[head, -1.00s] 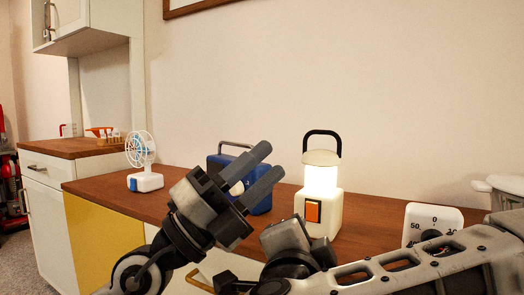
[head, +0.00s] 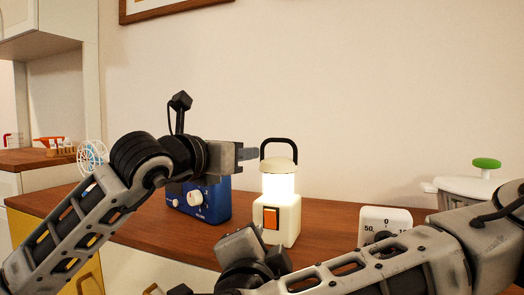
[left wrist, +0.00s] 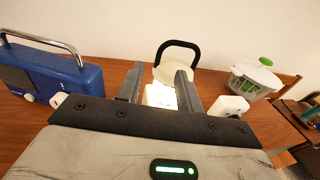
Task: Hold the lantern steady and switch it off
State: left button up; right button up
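The lantern (head: 289,222) stands upright on the wooden counter, its white lamp lit. It has a black loop handle and an orange switch (head: 270,218) on its front face. My left gripper (head: 252,153) is at lamp-top height, just left of the lantern, pointing at it. In the left wrist view, the two fingers (left wrist: 160,85) are apart with nothing gripped, and the lantern (left wrist: 160,95) shows beyond and between them. My right arm crosses the front of the counter, its end (head: 240,248) low in front of the lantern; its fingers cannot be made out.
A blue radio-like box (head: 212,203) with white knobs stands left of the lantern. A white dial timer (head: 376,218) stands to the right, partly behind my right arm. A white container with a green knob (head: 487,163) is further right. A small fan (head: 92,157) is far left.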

aim_at(262, 150)
pick_arm(q)
jog(key=x, duration=1)
jog(key=shift+w+d, duration=0.25)
jog(key=shift+w, duration=0.05)
grip_shut()
